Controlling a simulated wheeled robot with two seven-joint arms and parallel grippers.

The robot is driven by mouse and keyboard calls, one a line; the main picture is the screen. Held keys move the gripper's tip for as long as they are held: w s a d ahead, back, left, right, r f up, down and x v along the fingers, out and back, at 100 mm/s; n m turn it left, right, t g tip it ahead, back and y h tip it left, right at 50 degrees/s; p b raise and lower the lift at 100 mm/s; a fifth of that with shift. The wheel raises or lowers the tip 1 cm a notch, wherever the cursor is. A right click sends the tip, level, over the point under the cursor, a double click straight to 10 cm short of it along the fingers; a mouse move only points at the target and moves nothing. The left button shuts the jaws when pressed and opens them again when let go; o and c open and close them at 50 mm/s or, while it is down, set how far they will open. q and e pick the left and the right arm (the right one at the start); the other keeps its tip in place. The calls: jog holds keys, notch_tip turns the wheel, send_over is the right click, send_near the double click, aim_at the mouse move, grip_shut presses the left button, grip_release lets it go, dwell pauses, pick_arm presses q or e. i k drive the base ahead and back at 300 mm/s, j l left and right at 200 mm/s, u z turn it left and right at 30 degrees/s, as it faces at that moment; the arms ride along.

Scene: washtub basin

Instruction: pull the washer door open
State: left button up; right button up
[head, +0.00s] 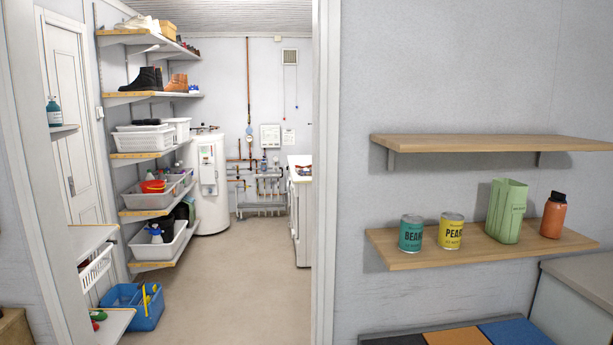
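A white appliance (301,225), which may be the washer, stands in the far room beyond the doorway. I see only a narrow side of it, because the wall on the right of the doorway cuts off the rest. No washer door can be made out, so I cannot tell whether it is open or shut. Small items lie on top of the appliance. Neither of my grippers is in view.
The doorway leads to clear beige floor (225,277). A blue tub (136,310) stands on the floor at the left, under shelves with baskets (152,190). A white tank (209,185) stands behind. Right wall shelves (405,258) hold cans and containers.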

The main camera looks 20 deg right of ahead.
aim_at(287, 192)
jog(key=i+z, duration=0.15)
jog(key=i+j+u, duration=0.1)
jog(key=i+u, duration=0.2)
jog(key=i, duration=0.55)
jog(key=i+l+u, duration=0.15)
jog(key=i+u, duration=0.2)
jog(key=i, duration=0.5)
jog(key=i+z, duration=0.2)
jog(key=i, duration=0.4)
jog(key=i+z, duration=0.25)
jog(key=i, duration=0.35)
jog(key=i+j+z, duration=0.2)
jog(key=i, duration=0.4)
jog(key=i+j+z, duration=0.1)
jog(key=i+z, duration=0.35)
jog(key=i, duration=1.25)
jog(key=i+z, duration=0.1)
jog(key=i, duration=0.75)
jog(key=i+j+z, duration=0.15)
jog(key=i, duration=0.7)
jog(key=i+z, duration=0.1)
jog(key=i, duration=1)
jog(key=i+j+z, duration=0.2)
jog(key=i+j, duration=0.25)
jog(key=j, duration=0.1)
